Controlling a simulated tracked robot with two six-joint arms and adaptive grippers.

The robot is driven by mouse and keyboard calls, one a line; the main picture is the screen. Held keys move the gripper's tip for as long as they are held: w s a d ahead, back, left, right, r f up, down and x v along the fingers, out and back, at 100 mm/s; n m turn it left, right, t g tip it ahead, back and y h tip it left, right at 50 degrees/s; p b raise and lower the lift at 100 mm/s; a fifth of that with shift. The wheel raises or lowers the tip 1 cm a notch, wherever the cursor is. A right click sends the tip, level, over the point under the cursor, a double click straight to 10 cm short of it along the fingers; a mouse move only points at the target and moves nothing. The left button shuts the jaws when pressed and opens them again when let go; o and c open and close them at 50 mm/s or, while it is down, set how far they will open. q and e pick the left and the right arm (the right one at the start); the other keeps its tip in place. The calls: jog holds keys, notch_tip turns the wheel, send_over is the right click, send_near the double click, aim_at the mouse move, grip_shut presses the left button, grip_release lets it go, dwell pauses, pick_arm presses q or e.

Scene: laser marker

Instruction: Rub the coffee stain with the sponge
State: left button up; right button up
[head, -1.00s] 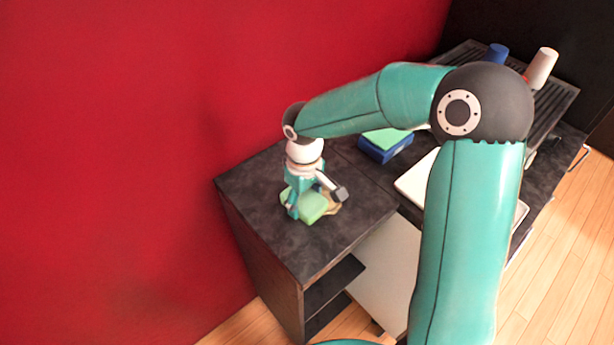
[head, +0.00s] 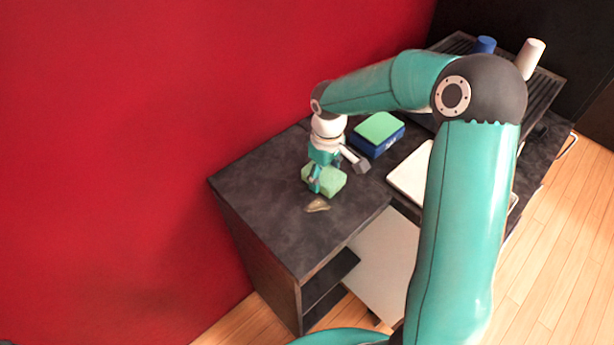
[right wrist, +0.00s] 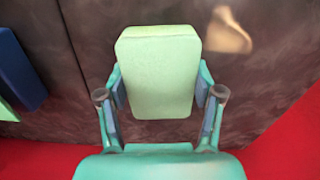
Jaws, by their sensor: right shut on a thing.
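The light green sponge (head: 327,180) is held between the fingers of my right gripper (head: 315,180), over the dark worktop. In the right wrist view the sponge (right wrist: 157,70) sits between both fingers of the gripper (right wrist: 160,95). The coffee stain (head: 317,205) is a small tan-brown patch on the worktop, just in front of the sponge and apart from it in the head view. The stain also shows at the upper right of the right wrist view (right wrist: 228,32). I cannot tell if the sponge touches the worktop. My left gripper is not in view.
A blue box with a green top (head: 377,134) stands behind the sponge to the right. A white board (head: 408,172) lies further right. A blue cup (head: 484,45) and a white cup (head: 530,58) stand on a ribbed rack at the back. The worktop (head: 262,195) is clear on the left.

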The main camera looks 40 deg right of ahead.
aim_at(297, 203)
jog(key=shift+w+d, duration=0.1)
jog(key=shift+d, duration=1.1)
jog(key=shift+w+f, duration=0.1)
jog(key=shift+a, duration=0.25)
jog(key=shift+s+a, duration=0.3)
jog(key=shift+a, duration=0.55)
jog(key=shift+a+b, duration=0.45)
jog(key=shift+a, duration=0.3)
jog(key=shift+s+a+b, duration=0.25)
jog(key=shift+a+b, duration=0.2)
jog(key=shift+a, duration=1.45)
jog(key=shift+s+a+b, duration=0.2)
jog(key=shift+a+b, duration=0.2)
jog(key=shift+a, duration=1.45)
notch_tip(297, 203, up, 3)
jog(key=shift+p, duration=0.9)
pick_arm(q)
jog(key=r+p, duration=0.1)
jog(key=p, duration=0.1)
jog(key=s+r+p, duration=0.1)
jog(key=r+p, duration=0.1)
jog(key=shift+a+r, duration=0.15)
pick_arm(e)
notch_tip(297, 203, up, 5)
jog(key=shift+d+r, duration=0.1)
jog(key=shift+r, duration=0.05)
